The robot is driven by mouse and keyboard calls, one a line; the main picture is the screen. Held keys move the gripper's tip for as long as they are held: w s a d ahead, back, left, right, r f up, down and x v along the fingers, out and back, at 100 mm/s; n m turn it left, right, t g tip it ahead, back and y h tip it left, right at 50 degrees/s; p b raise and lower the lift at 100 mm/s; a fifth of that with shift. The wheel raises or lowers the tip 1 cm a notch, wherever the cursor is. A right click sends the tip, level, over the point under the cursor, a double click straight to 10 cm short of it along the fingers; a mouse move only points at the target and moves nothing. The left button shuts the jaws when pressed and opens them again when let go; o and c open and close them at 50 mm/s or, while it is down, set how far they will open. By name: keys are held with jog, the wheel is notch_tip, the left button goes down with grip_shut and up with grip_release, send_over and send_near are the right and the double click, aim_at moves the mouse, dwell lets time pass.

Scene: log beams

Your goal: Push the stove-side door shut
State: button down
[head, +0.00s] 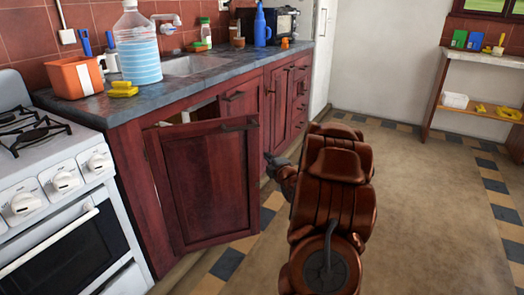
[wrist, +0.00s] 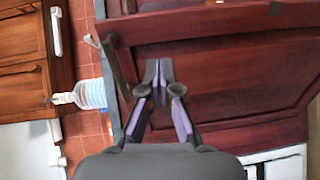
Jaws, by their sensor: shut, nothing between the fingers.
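The stove-side door (head: 208,185) is a dark red wooden cabinet door next to the white stove. It stands partly open, with a gap into the cabinet above its top edge. A dark handle (head: 240,124) is near its upper right corner. My gripper (head: 270,158) is just right of the door's free edge in the head view, partly hidden by my arm. In the wrist view my gripper (wrist: 158,68) has its fingertips together, empty, in front of dark red wooden panelling (wrist: 225,85). I cannot tell whether they touch it.
The white stove (head: 60,190) stands left of the door. The grey counter (head: 130,103) above holds a water bottle (head: 138,50), an orange container (head: 75,78) and yellow sponges (head: 123,89). Open floor (head: 430,200) lies right of my arm.

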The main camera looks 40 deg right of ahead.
jog(key=d+r+b+x, duration=0.1)
jog(key=d+b+x, duration=0.1)
jog(key=x, duration=1.1)
jog(key=shift+d+f+n+t+h, duration=0.25)
jog(key=shift+d+n+t+h, duration=0.05)
jog(key=shift+t+h, duration=0.1)
dwell(0.5)
